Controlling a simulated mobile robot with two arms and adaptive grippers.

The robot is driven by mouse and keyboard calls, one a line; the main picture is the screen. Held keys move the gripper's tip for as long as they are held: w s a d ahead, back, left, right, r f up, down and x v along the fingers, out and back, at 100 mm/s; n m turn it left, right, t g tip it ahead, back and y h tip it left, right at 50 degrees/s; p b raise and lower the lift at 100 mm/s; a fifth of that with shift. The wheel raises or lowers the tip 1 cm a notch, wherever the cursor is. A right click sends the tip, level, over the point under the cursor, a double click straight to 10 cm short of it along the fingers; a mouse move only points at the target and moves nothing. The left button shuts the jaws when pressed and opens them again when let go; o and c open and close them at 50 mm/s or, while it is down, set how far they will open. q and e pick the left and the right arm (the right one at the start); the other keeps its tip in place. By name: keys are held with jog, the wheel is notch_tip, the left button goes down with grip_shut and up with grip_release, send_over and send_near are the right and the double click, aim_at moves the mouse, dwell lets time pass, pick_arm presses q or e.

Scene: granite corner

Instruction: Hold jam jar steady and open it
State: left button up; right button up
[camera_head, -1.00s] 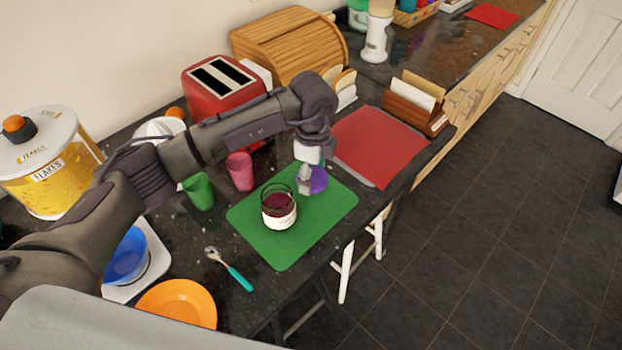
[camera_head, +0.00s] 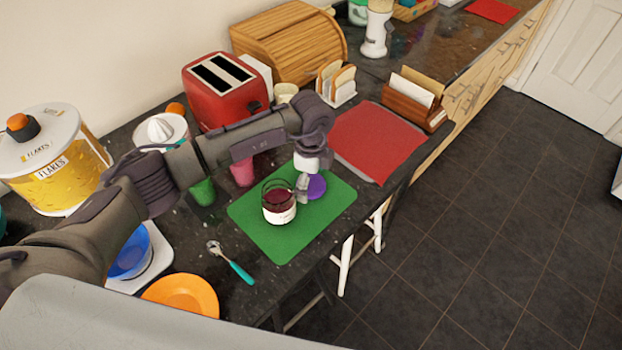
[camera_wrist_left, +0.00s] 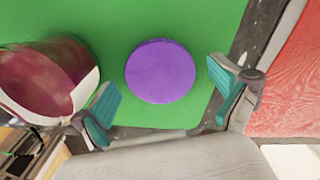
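The jam jar (camera_head: 279,212) stands upright and without a lid on the green mat (camera_head: 268,240); dark red jam shows through its glass. In the left wrist view the jar (camera_wrist_left: 45,80) is at the left edge, partly cut off, close to one finger. The purple lid (camera_head: 317,187) appears to lie flat on the mat, right of the jar. It also shows in the left wrist view (camera_wrist_left: 160,72), beyond the fingertips and clear of them. My left gripper (camera_head: 302,188) is open and empty, its teal fingers (camera_wrist_left: 163,95) spread wide. My right gripper is not in view.
A spoon (camera_head: 232,264) with a teal handle and an orange plate (camera_head: 182,295) lie left of the mat. Pink (camera_head: 242,172) and green (camera_head: 202,192) cups stand behind it. A red mat (camera_head: 380,140) lies to the right. The counter's front edge is close.

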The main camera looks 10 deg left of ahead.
aim_at(311, 184)
pick_arm(q)
jog(key=shift+r, duration=0.1)
jog(key=shift+r, duration=0.6)
notch_tip(311, 184, up, 11)
jog(key=b, duration=0.2)
